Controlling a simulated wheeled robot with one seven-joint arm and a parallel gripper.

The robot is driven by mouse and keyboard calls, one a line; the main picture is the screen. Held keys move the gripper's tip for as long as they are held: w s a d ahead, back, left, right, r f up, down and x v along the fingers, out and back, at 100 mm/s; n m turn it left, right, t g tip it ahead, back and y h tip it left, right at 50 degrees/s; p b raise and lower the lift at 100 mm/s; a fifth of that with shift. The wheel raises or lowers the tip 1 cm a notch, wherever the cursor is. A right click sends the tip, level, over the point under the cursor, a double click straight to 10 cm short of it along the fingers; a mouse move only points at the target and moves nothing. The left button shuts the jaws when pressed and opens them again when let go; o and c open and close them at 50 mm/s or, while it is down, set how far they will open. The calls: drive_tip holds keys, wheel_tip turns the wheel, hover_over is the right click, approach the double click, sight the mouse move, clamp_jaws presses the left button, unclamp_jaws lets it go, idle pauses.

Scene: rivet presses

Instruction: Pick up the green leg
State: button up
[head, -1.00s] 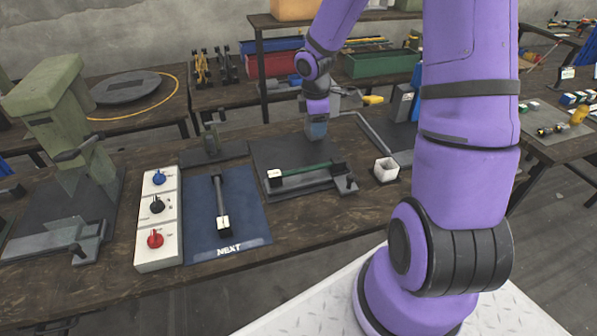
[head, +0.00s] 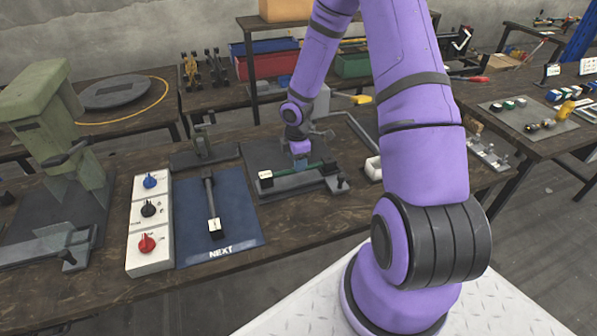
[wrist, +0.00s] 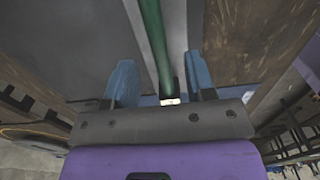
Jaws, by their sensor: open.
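The green leg (wrist: 152,40) is a thin green rod with a black end and a pale label. In the head view the green leg (head: 284,173) lies in a grey fixture (head: 310,184) on the workbench. My gripper (head: 300,163) is low over the rod's right half and partly hides it. In the wrist view my gripper (wrist: 161,72) is open, with a blue finger on each side of the rod and gaps between. I cannot tell whether the fingers are fully down around it.
A dark leg (head: 211,205) lies on a blue mat (head: 240,215) marked NEXT. Left of it are a control box (head: 148,225) with three knobs and a green press (head: 50,125). A white cup (head: 373,168) stands close right of the fixture, partly behind my arm.

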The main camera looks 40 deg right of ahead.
drive_tip(key=f, duration=0.5)
drive_tip(key=shift+d, duration=0.3)
clamp_jaws()
